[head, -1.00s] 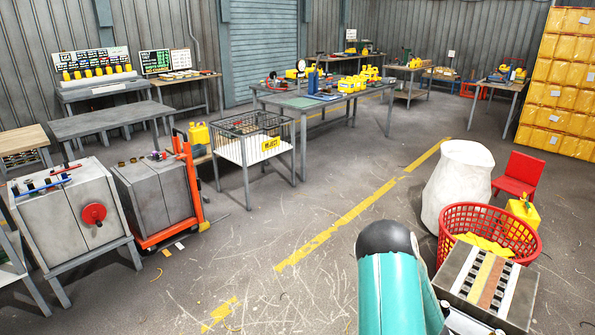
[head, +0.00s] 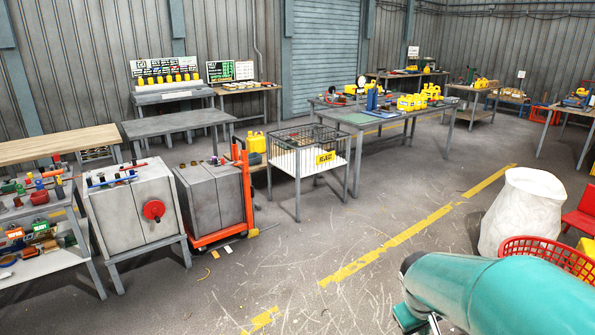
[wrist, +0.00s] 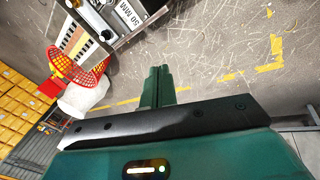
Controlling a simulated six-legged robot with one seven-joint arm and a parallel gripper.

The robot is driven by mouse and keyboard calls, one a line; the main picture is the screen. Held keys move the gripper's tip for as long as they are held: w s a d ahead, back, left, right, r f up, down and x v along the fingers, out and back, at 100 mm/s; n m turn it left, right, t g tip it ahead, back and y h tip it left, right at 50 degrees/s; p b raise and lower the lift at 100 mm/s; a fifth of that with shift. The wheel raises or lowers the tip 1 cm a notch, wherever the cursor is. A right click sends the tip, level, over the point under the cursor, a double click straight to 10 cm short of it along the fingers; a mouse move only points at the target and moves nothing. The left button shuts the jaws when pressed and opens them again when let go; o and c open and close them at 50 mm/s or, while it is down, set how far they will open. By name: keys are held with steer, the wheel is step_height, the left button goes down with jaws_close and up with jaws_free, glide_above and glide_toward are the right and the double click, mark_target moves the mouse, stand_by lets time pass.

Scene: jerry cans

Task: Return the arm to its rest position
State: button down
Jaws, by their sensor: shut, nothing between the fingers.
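My gripper (wrist: 158,88) shows in the wrist view with its two teal fingers together and nothing between them. It points out over bare concrete floor and touches nothing visible. My teal arm (head: 500,285) crosses the lower right of the head view, with a dark rounded joint at its left end.
A red basket (head: 548,252) is partly behind my arm, beside a white sack (head: 525,212). The basket also shows in the wrist view (wrist: 62,62). A reject cage (head: 298,160) and grey metal box (head: 130,212) stand left. Mid-floor is clear.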

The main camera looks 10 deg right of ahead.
steer(key=s+a+r+t+y, duration=0.1)
steer(key=s+a+r, duration=0.2)
steer(key=a, duration=0.3)
steer(key=s+a+r+t+y, duration=0.1)
steer(key=s+a+r, duration=0.2)
steer(key=a, duration=0.3)
steer(key=s+a+r+m+t+y, duration=0.1)
steer(key=s+a+r, duration=0.2)
steer(key=a+r, duration=0.2)
steer(key=shift+s+a+r+t+y, duration=0.2)
steer(key=shift+a+t+y, duration=0.15)
steer(key=shift+a, duration=0.3)
steer(key=shift+d, duration=0.15)
